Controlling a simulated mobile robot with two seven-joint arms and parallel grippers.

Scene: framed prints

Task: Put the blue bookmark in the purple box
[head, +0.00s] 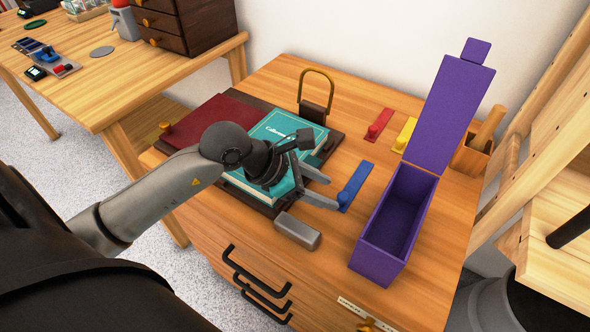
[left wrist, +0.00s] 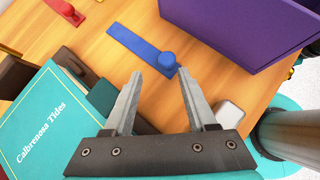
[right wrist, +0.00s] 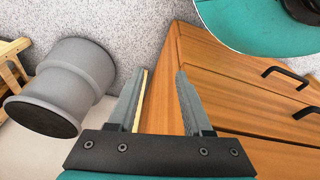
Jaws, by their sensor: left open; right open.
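The blue bookmark (head: 355,186) is a flat strip with a round knob, lying on the wooden desk top between the teal book and the purple box. In the left wrist view the blue bookmark (left wrist: 141,47) lies just beyond my fingertips, its knob at the near end. The purple box (head: 396,222) stands open and empty at the right, its lid raised at the back; its side also shows in the left wrist view (left wrist: 225,30). My left gripper (head: 333,193) is open and empty, close to the bookmark. My right gripper (right wrist: 160,85) is open and empty, beside the desk's drawer fronts.
A teal book (head: 283,140) lies left of the bookmark. A red bookmark (head: 379,123) and a yellow one (head: 405,133) lie behind. A grey block (head: 297,231) sits near the front edge. A wooden holder (head: 472,158) stands behind the box at right.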

